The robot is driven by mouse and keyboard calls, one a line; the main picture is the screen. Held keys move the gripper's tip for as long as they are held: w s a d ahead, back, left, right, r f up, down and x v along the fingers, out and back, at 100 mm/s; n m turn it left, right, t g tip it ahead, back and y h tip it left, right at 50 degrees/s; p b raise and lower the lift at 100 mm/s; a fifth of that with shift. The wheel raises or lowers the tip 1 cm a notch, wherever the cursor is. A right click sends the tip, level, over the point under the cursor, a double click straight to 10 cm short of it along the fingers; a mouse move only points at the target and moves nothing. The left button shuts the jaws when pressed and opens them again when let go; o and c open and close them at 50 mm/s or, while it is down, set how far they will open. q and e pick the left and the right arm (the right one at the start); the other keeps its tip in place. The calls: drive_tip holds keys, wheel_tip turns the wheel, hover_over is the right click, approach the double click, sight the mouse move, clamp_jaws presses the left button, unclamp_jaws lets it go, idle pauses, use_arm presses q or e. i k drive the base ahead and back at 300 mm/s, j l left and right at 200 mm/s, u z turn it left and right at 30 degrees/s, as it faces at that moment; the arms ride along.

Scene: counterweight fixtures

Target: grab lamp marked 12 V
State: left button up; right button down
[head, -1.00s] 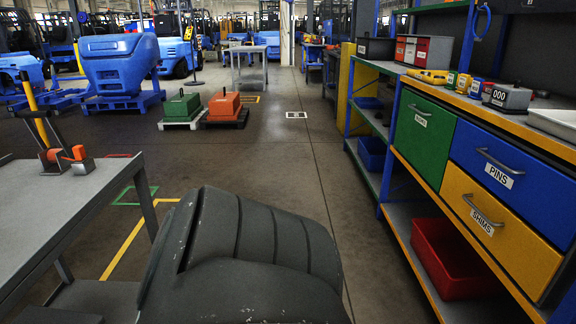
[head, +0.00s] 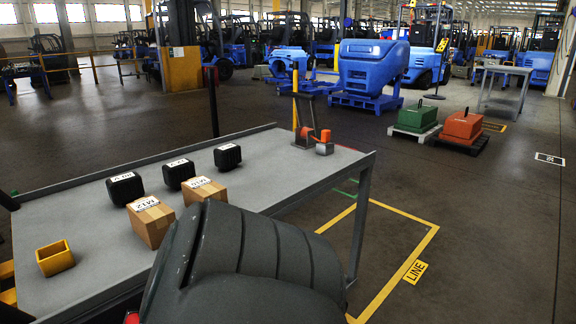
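Three small black ribbed blocks, which may be the lamps, stand in a row on the grey table: a left one (head: 125,189), a middle one (head: 179,173) and a right one (head: 228,156). Each has a white label on top that looks turned upside down. The print is too small to tell which one reads 12 V. The grey table (head: 85,243) stands in the left half of the head view. Neither of my grippers is in view.
Two cardboard boxes (head: 151,221) (head: 204,190) and a yellow open holder (head: 55,258) share the table. A stand with orange parts (head: 324,144) is at its far end. My dark grey body hides its near right part.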

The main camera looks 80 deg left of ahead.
sight(175, 173)
drive_tip(key=l+u, duration=0.15)
drive_tip(key=u, duration=3)
drive_tip(key=l+u, duration=0.15)
drive_tip(key=l, duration=0.45)
drive_tip(key=i+l+u, duration=0.1)
drive_tip(key=l, duration=0.5)
